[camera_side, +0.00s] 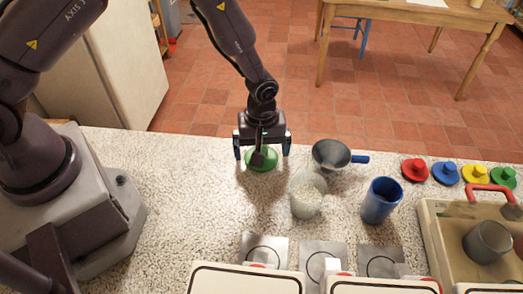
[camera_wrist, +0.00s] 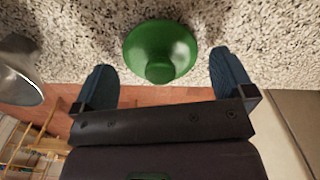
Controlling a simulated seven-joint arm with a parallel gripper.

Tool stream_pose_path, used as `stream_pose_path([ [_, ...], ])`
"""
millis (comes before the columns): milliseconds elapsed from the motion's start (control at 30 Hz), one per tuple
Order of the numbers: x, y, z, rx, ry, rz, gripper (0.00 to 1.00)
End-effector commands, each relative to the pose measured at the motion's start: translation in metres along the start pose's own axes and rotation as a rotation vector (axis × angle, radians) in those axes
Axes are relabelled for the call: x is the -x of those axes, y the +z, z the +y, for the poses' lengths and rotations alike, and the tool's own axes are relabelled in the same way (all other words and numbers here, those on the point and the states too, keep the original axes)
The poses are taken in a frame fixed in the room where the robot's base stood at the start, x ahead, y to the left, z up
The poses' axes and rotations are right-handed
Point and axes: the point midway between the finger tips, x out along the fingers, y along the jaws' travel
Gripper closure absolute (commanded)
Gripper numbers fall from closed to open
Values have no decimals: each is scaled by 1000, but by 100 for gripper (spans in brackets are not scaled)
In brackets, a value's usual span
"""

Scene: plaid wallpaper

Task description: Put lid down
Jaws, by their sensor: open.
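A green lid (camera_side: 261,159) lies on the speckled countertop, under my gripper (camera_side: 262,155). In the wrist view the lid (camera_wrist: 160,50) shows as a round green disc with a knob, between and just beyond the fingertips. My gripper (camera_wrist: 165,78) is open, with one finger on each side of the lid and gaps between. Whether the lid lies fully flat is hard to tell in the side view, as the gripper partly covers it.
A grey funnel (camera_side: 331,156) with a blue handle, a clear beaker (camera_side: 307,196) of white grains and a blue cup (camera_side: 380,203) stand right of my gripper. Red (camera_side: 414,168), blue, yellow and green lids line the right. A wooden tray (camera_side: 432,240) holds a grey cup (camera_side: 487,241).

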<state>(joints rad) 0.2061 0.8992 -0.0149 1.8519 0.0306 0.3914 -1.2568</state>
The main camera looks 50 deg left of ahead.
Motion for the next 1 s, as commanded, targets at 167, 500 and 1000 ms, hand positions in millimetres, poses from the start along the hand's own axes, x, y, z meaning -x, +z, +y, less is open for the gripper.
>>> stream_pose_path([
  [167, 39, 0, 1, 0, 6, 3, 0],
  [500, 99, 0, 0, -1, 3, 1, 0],
  [1000, 161, -6, -14, -117, 65, 26, 0],
])
